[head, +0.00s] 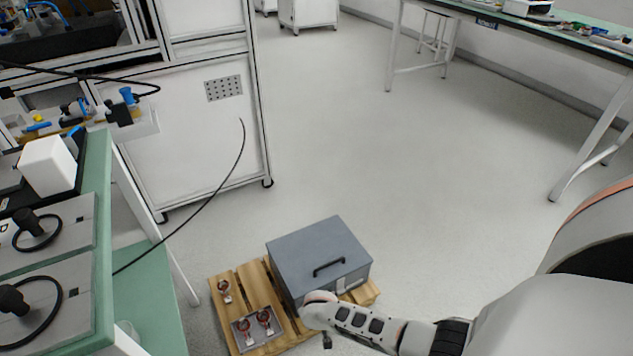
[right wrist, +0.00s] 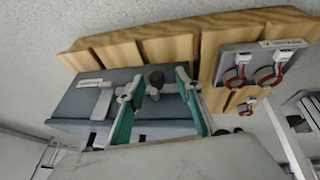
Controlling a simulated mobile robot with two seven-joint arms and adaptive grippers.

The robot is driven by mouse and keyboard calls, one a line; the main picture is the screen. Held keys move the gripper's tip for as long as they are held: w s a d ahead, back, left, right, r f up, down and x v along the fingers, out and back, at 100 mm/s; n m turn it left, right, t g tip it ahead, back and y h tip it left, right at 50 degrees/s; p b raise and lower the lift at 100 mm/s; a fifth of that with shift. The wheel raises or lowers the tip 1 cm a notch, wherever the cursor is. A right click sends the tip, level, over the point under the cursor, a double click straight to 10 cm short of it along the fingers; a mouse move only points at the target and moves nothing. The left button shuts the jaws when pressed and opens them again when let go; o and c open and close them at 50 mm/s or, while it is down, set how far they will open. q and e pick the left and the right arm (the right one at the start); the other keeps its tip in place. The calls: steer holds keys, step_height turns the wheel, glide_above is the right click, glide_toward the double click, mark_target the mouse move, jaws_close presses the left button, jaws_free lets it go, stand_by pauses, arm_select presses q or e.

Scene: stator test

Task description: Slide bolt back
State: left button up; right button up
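A grey-blue box (head: 318,250) with a black lid handle (head: 328,267) sits on a wooden pallet (head: 218,290). The bolt, with a dark round knob (right wrist: 156,78), is on the box side (right wrist: 75,104) in the right wrist view. My right gripper (right wrist: 157,88) is open, its two green-lined fingers spread on either side of the knob. I cannot tell whether either finger touches it. In the head view my right arm reaches to the box's near side and hides the bolt. My left gripper is not in view.
A small grey tray (head: 275,340) with red-and-white parts lies on the pallet, and another such part (head: 224,287) is beside it. A green-topped bench (head: 95,215) is at left. The floor (head: 440,190) beyond the box is clear.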

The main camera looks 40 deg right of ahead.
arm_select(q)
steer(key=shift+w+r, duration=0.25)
arm_select(e)
steer(key=v, duration=1.2)
stand_by(0.6)
